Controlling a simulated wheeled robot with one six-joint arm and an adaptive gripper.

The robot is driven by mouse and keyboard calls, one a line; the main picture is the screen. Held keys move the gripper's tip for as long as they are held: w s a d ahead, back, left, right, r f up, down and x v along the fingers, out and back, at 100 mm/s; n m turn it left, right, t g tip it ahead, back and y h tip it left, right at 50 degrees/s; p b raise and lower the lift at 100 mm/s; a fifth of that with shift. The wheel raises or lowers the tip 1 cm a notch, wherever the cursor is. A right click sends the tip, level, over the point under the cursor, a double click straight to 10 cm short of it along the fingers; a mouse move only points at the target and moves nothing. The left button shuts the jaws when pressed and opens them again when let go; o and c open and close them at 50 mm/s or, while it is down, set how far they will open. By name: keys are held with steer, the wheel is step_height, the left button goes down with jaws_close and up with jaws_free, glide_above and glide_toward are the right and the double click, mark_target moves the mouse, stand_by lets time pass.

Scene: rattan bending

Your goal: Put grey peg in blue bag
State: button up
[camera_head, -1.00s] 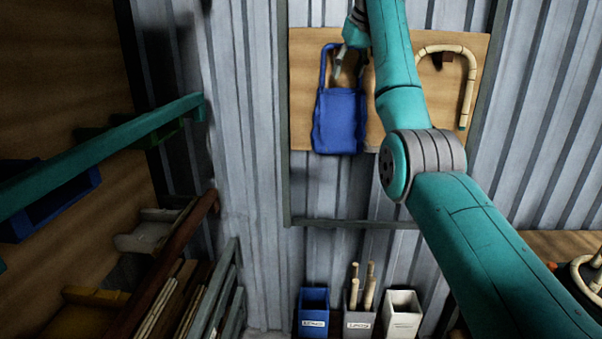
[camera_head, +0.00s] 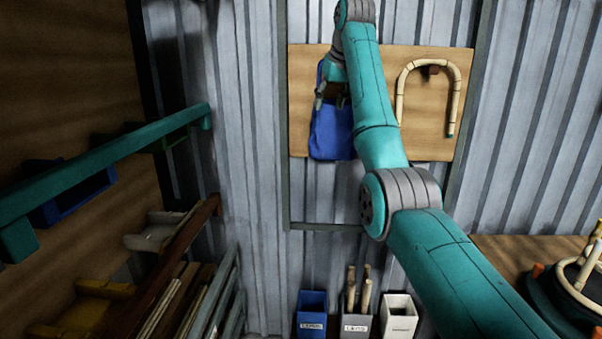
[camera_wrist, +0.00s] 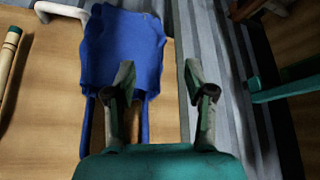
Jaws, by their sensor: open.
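The blue bag (camera_head: 331,135) hangs against a wooden board (camera_head: 416,140) in the head view. My gripper (camera_head: 330,97) is in front of its upper part, fingers pointing down. In the wrist view the bag (camera_wrist: 122,50) lies beyond the fingers, and its straps run toward the bottom of the picture. My gripper (camera_wrist: 158,80) is open, with nothing seen held between its fingertips. A brown piece (camera_wrist: 134,120) shows behind the left finger; I cannot tell what it is. I cannot make out a grey peg in either view. The bag's inside is hidden.
A bent rattan piece (camera_head: 401,85) hangs right of the bag. Below stand a blue bin (camera_head: 311,312), a grey bin (camera_head: 355,325) holding rattan sticks and a white bin (camera_head: 398,317). Shelving (camera_head: 100,160) lines the left; a worktable (camera_head: 510,250) stands right.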

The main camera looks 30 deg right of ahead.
steer(key=w+a+f, duration=0.2)
steer(key=a+f, duration=0.1)
steer(key=f, duration=0.7)
steer(key=w+a+f, duration=0.2)
steer(key=a+f, duration=0.1)
steer(key=f, duration=0.7)
steer(key=shift+a+f, duration=0.25)
steer(key=shift+f, duration=0.1)
